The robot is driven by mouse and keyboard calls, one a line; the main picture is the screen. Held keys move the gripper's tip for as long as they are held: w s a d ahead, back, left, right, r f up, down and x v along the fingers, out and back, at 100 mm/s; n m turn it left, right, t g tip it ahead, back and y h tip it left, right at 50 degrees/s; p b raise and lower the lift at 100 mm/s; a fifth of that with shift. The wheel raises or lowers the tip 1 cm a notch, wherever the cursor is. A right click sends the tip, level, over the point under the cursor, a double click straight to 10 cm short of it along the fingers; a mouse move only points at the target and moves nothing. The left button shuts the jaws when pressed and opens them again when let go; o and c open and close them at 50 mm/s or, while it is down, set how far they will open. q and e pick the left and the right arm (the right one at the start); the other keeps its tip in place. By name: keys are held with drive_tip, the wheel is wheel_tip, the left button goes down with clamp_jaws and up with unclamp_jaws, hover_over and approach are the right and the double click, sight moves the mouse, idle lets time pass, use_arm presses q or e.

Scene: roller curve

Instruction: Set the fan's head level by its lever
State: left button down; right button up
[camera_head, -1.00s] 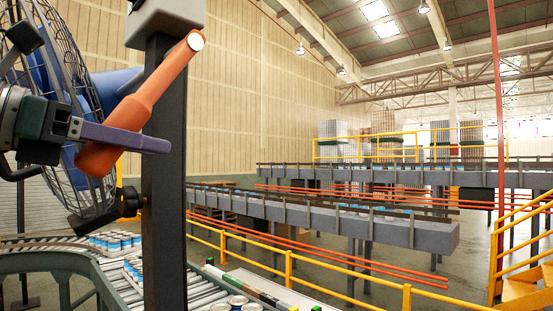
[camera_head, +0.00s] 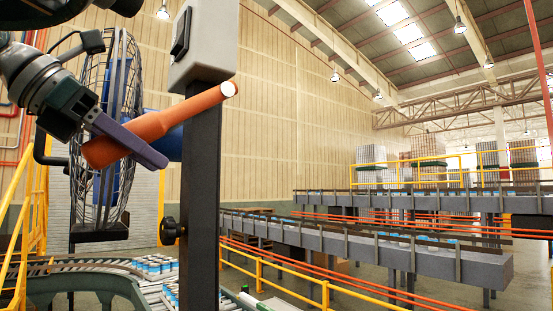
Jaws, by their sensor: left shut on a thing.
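The fan's head (camera_head: 128,75) is a dark wire cage with blue parts inside, at the left of the head view. The cage stands close to upright and is seen nearly edge-on. The gripper and lever hide part of the cage and the blue motor (camera_head: 172,146). My right gripper is not in view.
A grey box with a black switch (camera_head: 205,45) tops the post, and a black knob (camera_head: 170,231) sits on its left side. A curved roller conveyor (camera_head: 75,267) with cans runs below. Yellow railings and longer conveyors lie beyond to the right.

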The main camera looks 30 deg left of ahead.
use_arm(q)
drive_tip(key=shift+r, duration=0.2)
drive_tip(key=shift+c, duration=2.2)
unclamp_jaws()
drive_tip(key=shift+s+f, duration=0.1)
drive_tip(key=b+v, duration=0.3)
drive_tip(key=b, duration=0.1)
drive_tip(key=shift+s+a+f, duration=0.15)
drive_tip(key=shift+s+a, duration=0.1)
drive_tip(key=b+v, duration=0.2)
drive_tip(key=v, duration=0.4)
drive_tip(key=shift+s+r+b, duration=0.15)
drive_tip(key=shift+r+b, duration=0.15)
drive_tip(key=shift+r, duration=0.1)
